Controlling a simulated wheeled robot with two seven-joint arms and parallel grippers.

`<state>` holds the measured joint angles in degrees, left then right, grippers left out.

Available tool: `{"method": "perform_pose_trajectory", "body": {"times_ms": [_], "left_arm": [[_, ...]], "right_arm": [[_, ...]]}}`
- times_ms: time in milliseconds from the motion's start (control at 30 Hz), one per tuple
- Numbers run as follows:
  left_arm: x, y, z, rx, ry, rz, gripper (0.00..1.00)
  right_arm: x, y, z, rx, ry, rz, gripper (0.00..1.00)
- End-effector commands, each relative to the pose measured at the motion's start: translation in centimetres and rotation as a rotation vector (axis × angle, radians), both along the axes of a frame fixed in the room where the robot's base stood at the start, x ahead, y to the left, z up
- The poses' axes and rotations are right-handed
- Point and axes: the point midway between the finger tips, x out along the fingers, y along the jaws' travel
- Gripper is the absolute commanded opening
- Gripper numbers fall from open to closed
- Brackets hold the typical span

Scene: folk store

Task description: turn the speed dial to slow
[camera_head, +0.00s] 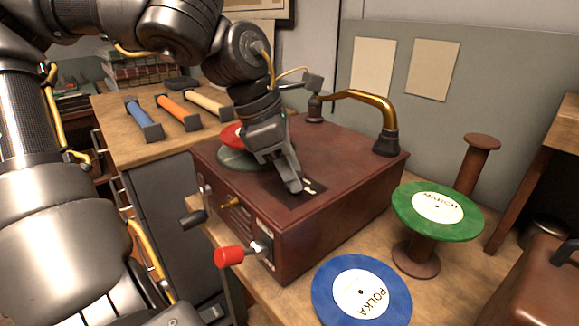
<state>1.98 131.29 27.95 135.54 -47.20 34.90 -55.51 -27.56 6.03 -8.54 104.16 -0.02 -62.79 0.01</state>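A dark red wooden record player (345,215) stands on the wooden bench. A small black plate (318,193) with pale markings is set in its top near the front. My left gripper (295,186) points down onto this plate, its fingertips at or just above it. The fingers are seen nearly edge-on, so I cannot tell whether they are open or shut. They cover part of the plate, and I cannot make out the speed dial itself there. My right gripper is not in view.
A red-handled lever (230,256) and a dark crank knob (193,219) stick out at the player's front. A brass tone arm (372,101) rises at its back. A blue POLKA record (335,296) lies front right; a green MARCH record (405,206) sits on a spool stand.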

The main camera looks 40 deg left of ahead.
Motion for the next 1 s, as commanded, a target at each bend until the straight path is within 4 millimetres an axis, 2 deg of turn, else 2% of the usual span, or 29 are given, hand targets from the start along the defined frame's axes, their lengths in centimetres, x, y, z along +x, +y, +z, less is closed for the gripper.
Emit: {"method": "perform_pose_trajectory", "body": {"times_ms": [100,367,467,567,800,1000], "left_arm": [[0.0,0.0,0.0,-0.001,0.001,0.0,0.5],[0.0,0.0,0.1,0.0,0.0,-0.001,0.5],[-0.2,0.2,0.9,0.0,-0.003,0.0,0.5],[-0.6,0.6,2.4,0.0,-0.005,0.001,0.5],[-2.1,1.8,6.9,0.0,-0.004,0.001,0.5],[-2.9,2.4,9.3,0.001,-0.002,0.001,0.5]], "right_arm": [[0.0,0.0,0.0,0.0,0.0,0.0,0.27],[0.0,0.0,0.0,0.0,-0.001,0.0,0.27],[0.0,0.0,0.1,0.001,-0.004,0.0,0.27],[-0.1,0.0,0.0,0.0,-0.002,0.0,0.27],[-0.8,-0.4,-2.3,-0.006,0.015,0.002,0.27],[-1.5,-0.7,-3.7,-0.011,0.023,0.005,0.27]]}}
